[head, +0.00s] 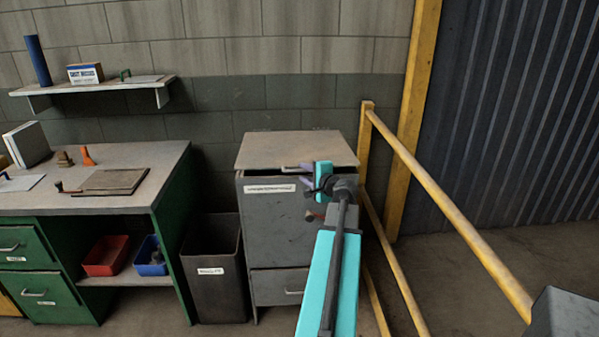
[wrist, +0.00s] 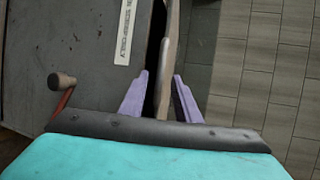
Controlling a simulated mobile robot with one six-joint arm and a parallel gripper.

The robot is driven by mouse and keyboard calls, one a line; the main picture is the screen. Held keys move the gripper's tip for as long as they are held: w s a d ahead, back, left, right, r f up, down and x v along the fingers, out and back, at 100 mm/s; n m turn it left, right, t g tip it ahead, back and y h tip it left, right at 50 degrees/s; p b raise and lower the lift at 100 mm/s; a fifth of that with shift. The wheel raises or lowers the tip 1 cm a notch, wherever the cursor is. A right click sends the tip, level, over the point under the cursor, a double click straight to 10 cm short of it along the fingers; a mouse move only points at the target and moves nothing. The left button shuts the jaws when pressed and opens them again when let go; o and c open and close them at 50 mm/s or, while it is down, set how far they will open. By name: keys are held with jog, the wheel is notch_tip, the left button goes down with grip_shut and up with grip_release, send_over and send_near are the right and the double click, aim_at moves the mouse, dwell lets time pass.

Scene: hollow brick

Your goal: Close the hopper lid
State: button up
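The hopper is a grey metal cabinet (head: 270,222) with a white label on its front. Its beige-grey lid (head: 292,147) lies over the top, with a dark gap under its front edge. The wrist view shows the lid's edge (wrist: 171,50) as a narrow pale strip, with the dark gap beside it. My gripper (head: 306,178) is at the front edge of the lid, right of centre. In the wrist view its two purple fingers (wrist: 161,82) stand apart, one on each side of the lid's edge. I cannot tell whether they touch it.
A lever with a brown knob (wrist: 62,81) sticks out of the hopper's front near my gripper. A dark bin (head: 217,272) stands left of the hopper, beside a green workbench (head: 130,168). A yellow railing (head: 450,215) runs close on the right.

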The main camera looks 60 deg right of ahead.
aim_at(302, 171)
jog(key=shift+p+x, duration=0.3)
jog(key=shift+x, duration=1.5)
grip_shut()
